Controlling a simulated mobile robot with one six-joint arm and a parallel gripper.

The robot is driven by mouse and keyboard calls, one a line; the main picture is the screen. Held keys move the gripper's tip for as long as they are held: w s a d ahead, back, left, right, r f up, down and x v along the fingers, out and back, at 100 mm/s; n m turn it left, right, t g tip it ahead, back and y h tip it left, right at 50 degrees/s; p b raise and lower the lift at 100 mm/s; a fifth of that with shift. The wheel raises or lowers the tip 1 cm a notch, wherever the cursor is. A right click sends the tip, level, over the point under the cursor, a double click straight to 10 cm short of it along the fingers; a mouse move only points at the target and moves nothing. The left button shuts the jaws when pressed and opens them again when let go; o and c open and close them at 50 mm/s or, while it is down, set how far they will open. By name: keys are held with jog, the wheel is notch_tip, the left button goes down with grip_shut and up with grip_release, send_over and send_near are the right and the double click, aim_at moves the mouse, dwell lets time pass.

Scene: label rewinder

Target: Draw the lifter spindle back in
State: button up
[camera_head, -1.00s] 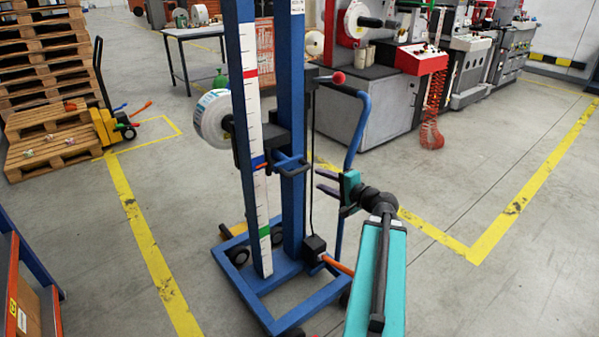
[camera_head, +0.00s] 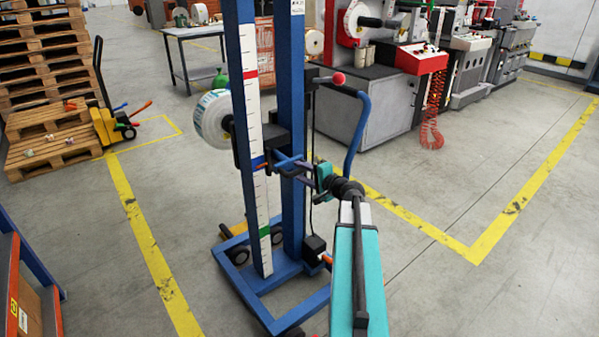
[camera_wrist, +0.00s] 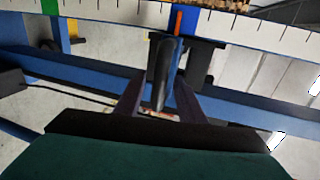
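The lifter is a blue two-post mast (camera_head: 291,90) with a white scale on its front post (camera_head: 252,100). Its dark carriage (camera_head: 243,148) sits between the posts, with a white label roll (camera_head: 212,118) on its left side. The spindle is mostly hidden by the roll and front post. A dark handle (camera_wrist: 164,75) projects from the carriage on the right. My gripper (camera_head: 294,168) is at the handle. In the wrist view its two fingers (camera_wrist: 160,98) stand on either side of the handle, with gaps showing, so it looks open around it.
A blue push bar (camera_head: 360,125) with a red knob (camera_head: 338,78) rises just behind my gripper. The lifter's blue wheeled base (camera_head: 285,307) lies below. A yellow pallet jack (camera_head: 108,125) and pallets (camera_head: 45,145) are at left. The floor to the right is clear.

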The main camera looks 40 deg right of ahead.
jog(key=shift+w+f, duration=0.15)
jog(key=shift+w, duration=0.55)
grip_shut()
jog(key=shift+a, duration=0.15)
